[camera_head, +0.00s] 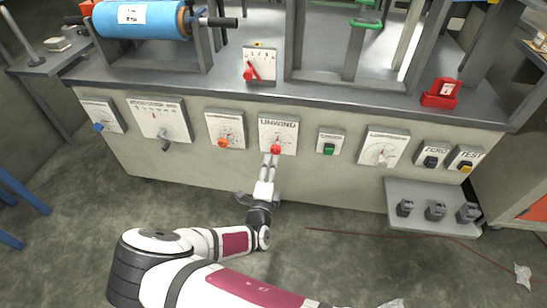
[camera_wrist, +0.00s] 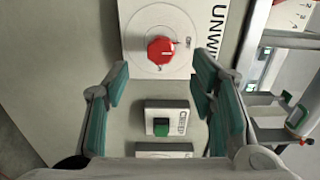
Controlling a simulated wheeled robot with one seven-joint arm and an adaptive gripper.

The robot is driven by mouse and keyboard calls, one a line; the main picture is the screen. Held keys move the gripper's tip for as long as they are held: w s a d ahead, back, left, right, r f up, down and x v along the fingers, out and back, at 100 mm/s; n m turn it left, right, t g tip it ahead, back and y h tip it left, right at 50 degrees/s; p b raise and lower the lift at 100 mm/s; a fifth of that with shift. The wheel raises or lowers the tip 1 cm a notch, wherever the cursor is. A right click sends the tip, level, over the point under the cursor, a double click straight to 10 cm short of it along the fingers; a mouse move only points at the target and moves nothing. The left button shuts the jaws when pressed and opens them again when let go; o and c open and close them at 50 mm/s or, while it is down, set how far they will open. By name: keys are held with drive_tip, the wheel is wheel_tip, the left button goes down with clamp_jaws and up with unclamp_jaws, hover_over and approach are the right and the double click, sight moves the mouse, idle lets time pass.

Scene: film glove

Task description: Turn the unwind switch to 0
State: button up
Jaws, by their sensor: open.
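The UNWIND switch is a round red knob (camera_head: 276,150) on a white panel (camera_head: 291,124) in the middle of the bench front. In the wrist view the red knob (camera_wrist: 159,50) has a pale mark on its right side, toward the sideways UNWIND lettering. The dial's 0 is too small to make out. My gripper (camera_head: 270,160) reaches up to the panel from below, close to the knob. In the wrist view its teal-padded fingers (camera_wrist: 161,68) are spread apart, with the knob in line with the gap between them. I cannot tell whether they touch it.
A green switch (camera_head: 328,149) is close to the right, and a panel with an orange-red knob (camera_head: 222,142) is on the left. A grey shelf (camera_head: 420,222) with several dark blocks juts out at lower right. Free floor lies in front of the bench.

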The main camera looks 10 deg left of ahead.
drive_tip(key=shift+s, duration=1.4)
drive_tip(key=shift+r, duration=0.1)
